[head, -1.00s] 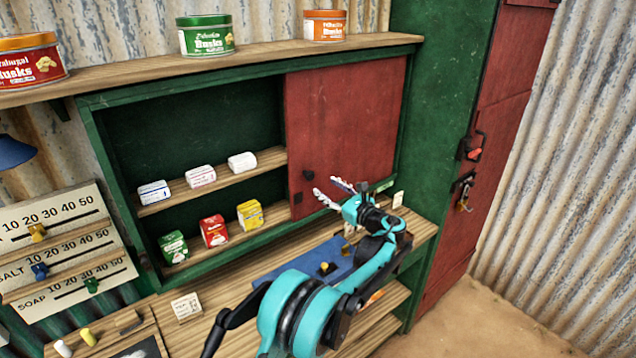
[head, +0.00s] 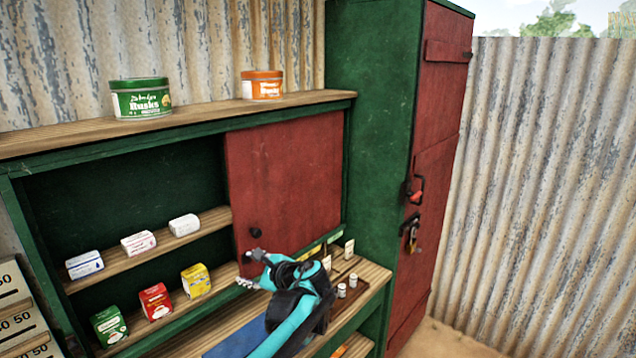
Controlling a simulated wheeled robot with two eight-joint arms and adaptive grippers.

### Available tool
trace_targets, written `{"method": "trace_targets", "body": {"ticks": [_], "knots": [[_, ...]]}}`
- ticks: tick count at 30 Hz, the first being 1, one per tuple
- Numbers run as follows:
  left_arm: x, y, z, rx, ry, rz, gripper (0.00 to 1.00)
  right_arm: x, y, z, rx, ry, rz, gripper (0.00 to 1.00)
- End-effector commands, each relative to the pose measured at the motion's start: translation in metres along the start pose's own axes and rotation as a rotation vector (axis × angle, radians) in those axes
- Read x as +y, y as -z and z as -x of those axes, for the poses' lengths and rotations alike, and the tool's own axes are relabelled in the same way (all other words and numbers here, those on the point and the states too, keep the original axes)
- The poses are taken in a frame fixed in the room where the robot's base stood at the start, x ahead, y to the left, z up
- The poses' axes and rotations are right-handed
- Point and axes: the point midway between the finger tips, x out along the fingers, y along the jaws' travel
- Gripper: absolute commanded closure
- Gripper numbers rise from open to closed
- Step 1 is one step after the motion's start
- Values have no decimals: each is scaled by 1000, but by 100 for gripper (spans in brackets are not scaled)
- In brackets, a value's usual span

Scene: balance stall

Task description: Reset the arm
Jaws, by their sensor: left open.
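My left arm comes in from the bottom of the head view, and its gripper (head: 248,268) is open and looks empty. It is in front of the lower left part of the red sliding door (head: 290,180), just below the door's black knob (head: 255,232). I cannot tell whether a finger touches the door. My right gripper is not in view.
The open left part of the green cabinet (head: 130,185) holds small boxes on two levels, among them a yellow box (head: 196,281). Tins, including a green tin (head: 140,98), stand on the top shelf. A tall cupboard with a red door (head: 432,150) stands to the right.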

Motion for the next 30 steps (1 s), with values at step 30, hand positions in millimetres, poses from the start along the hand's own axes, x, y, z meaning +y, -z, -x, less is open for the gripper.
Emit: {"method": "trace_targets", "body": {"ticks": [30], "knots": [[350,3,167,502,-848,1709,51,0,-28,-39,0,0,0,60]]}}
